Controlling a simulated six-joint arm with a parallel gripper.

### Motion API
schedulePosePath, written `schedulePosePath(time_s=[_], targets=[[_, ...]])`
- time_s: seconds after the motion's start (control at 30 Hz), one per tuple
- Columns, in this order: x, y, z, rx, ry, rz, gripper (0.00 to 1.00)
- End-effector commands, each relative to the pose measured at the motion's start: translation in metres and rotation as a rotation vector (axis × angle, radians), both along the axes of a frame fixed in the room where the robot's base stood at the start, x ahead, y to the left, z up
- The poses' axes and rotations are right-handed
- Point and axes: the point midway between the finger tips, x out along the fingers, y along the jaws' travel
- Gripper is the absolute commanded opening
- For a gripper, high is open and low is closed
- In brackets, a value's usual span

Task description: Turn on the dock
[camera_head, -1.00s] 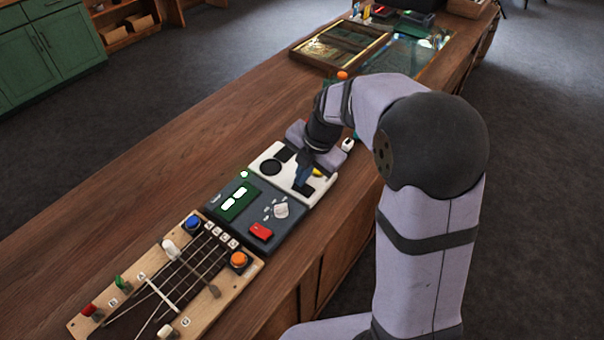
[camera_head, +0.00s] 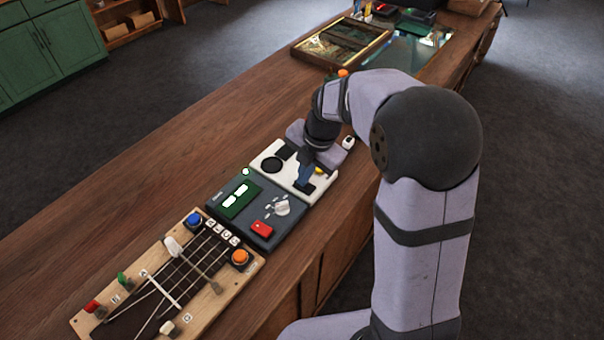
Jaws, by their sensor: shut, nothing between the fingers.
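A white panel (camera_head: 318,187) with a black round disc (camera_head: 271,165), a dark slot and a small yellow part (camera_head: 319,170) lies on the wooden counter. It may be the dock, but I see no label that confirms it. My gripper (camera_head: 304,180) is shut and empty, pointing down over the middle of this panel. The blue fingertips are at or just above its surface; I cannot tell whether they touch. My wrist hides the panel's far part.
Nearer on the counter (camera_head: 160,150) are a dark grey unit (camera_head: 285,227) with green display, knob and red button, and a wooden board (camera_head: 78,325) with strings and coloured buttons. A framed tray (camera_head: 325,64) lies farther back. The counter's left side is clear.

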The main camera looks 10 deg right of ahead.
Motion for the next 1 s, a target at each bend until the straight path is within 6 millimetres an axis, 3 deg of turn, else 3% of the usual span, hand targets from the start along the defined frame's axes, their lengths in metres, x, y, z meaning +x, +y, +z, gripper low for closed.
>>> schedulePosePath(time_s=[0.63,1.0], targets=[[-0.008,-0.006,0.002,-0.002,0.007,0.002,0.0],[-0.015,-0.015,0.047,-0.002,-0.003,0.0,0.0]])
